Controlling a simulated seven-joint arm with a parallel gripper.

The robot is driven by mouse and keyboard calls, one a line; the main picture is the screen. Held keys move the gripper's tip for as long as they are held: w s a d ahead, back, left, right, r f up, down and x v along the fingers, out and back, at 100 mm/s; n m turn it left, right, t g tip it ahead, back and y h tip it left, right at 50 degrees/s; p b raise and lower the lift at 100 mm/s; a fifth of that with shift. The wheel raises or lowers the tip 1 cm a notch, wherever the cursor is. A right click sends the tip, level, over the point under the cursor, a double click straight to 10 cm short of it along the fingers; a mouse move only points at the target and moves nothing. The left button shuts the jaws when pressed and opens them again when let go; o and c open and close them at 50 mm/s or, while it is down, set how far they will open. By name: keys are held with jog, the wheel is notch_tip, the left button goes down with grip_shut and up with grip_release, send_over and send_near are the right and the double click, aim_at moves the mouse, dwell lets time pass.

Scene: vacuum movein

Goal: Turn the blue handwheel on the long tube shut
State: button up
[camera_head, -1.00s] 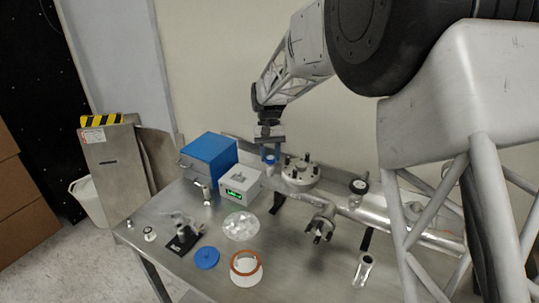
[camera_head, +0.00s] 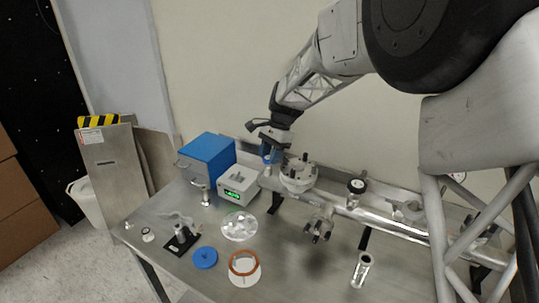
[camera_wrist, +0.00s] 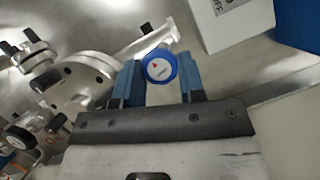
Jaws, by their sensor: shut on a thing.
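The blue handwheel (camera_wrist: 160,66), with a white centre and red mark, sits between my gripper's two blue fingers in the wrist view. The left finger lies against the rim; the right finger appears close to it, with a small gap visible in the picture. My gripper (camera_head: 271,154) is shut on the handwheel at the far left end of the long metal tube (camera_head: 395,224). In the head view the fingers largely hide the wheel. The gripper is tilted there.
A round bolted flange (camera_head: 298,178) is right beside the gripper. A blue box (camera_head: 207,158) and a white box with a green display (camera_head: 237,188) stand to the left. Another black-and-white wheel (camera_head: 357,186) is further along the tube. The front of the table holds loose parts.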

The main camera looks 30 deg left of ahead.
jog(key=shift+d+m+y, duration=0.1)
jog(key=shift+m+y, duration=0.5)
jog(key=shift+m, duration=0.8)
jog(key=o, duration=0.9)
jog(key=shift+n, duration=0.3)
